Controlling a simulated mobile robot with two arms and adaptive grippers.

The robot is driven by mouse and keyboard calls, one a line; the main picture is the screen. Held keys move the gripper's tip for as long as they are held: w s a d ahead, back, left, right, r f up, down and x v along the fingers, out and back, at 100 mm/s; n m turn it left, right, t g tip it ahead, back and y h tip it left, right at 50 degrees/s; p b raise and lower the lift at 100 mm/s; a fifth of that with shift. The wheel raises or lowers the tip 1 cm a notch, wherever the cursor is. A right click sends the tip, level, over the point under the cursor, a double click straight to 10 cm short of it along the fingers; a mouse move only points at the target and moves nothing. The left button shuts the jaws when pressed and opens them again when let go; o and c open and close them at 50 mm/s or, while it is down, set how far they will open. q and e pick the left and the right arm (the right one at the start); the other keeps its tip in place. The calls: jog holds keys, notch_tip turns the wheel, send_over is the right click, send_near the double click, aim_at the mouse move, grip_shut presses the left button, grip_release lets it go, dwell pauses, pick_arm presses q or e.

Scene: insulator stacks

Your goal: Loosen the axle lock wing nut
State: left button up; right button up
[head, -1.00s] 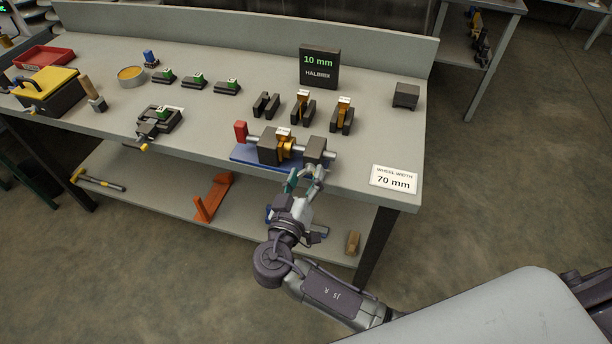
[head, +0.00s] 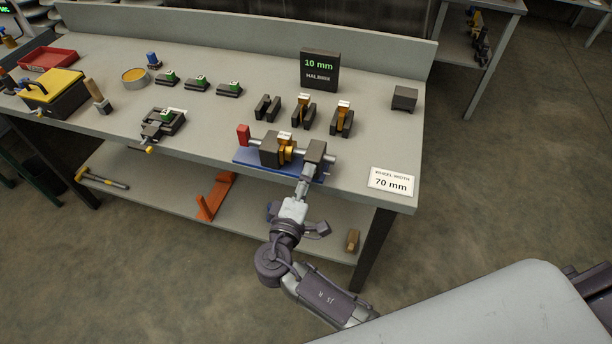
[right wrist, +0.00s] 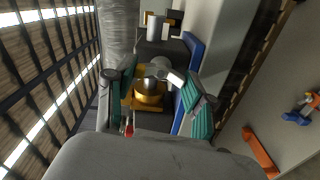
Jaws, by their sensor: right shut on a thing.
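The axle fixture stands on a blue base (head: 250,158) at the bench's front edge. It has a red end block (head: 243,134), a dark block, a gold part (head: 286,146) and a dark right block (head: 316,150) along a silver axle (head: 331,157). My right gripper (head: 307,178) is at the front of the right block. In the right wrist view its green-padded fingers (right wrist: 156,98) stand either side of a pale metal wing nut (right wrist: 173,77), with a gold part (right wrist: 148,97) behind. Finger contact is partly hidden. The left gripper is out of view.
A "70 mm" wheel width card (head: 391,182) lies right of the fixture. A "10 mm" display (head: 319,69) and several dark holders stand behind. A small vise-like clamp (head: 163,124) sits to the left. An orange bracket (head: 216,195) is on the lower shelf.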

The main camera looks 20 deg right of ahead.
jog(key=shift+n+p, duration=0.5)
jog(key=shift+n, duration=0.8)
jog(key=o, duration=1.2)
jog(key=shift+c, duration=0.2)
jog(key=shift+a, duration=0.1)
jog(key=v, duration=1.2)
